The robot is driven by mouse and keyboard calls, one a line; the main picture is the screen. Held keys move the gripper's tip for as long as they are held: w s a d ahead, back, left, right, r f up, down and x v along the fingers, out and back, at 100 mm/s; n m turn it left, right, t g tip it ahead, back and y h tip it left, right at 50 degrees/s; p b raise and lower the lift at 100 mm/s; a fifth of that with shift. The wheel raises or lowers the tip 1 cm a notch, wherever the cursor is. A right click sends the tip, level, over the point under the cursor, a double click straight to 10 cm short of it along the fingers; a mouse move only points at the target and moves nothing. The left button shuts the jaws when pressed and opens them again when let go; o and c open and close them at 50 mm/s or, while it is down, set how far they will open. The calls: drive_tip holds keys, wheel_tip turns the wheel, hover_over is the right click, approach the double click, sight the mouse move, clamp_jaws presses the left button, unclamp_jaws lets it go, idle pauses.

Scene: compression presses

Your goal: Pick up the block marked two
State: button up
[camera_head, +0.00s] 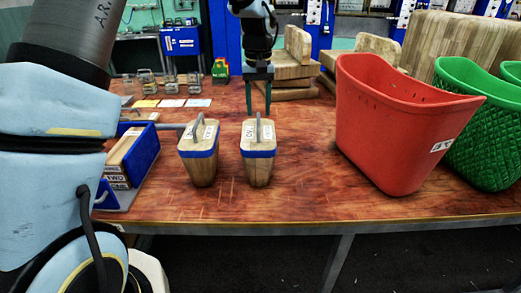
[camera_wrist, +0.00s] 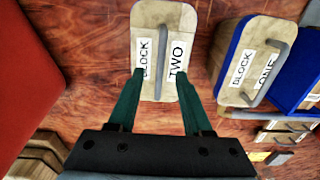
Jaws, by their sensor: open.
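The block marked two (camera_head: 258,168) is a wooden block with a blue band and a grey handle on top. It stands upright on the wooden table. In the wrist view its top (camera_wrist: 163,22) shows the labels "BLOCK" and "TWO" on either side of the handle. My gripper (camera_head: 258,112) points down at the far end of this block. In the wrist view my green fingers (camera_wrist: 161,75) are apart, at either side of the handle's near end, with nothing between them gripped. Their exact height over the block is unclear. The block marked one (camera_head: 199,168) stands to the left; it also shows in the wrist view (camera_wrist: 240,90).
A red bin (camera_head: 395,135) stands to the right, with a green basket (camera_head: 485,130) beyond it. A blue tray (camera_head: 143,160) with labelled wooden pieces is at the left. Wooden slabs (camera_head: 292,70), weights and cards lie at the back. The table front is clear.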

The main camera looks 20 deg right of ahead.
sight(259, 119)
drive_tip(key=shift+w+d+f+p, duration=0.15)
drive_tip(key=shift+f+p, duration=0.5)
drive_tip(key=shift+f, duration=0.65)
drive_tip(key=shift+w+a+f+p, duration=0.1)
drive_tip(key=shift+f+p, duration=0.55)
drive_tip(key=shift+f, duration=0.65)
clamp_jaws()
drive_tip(key=shift+d+r, duration=0.1)
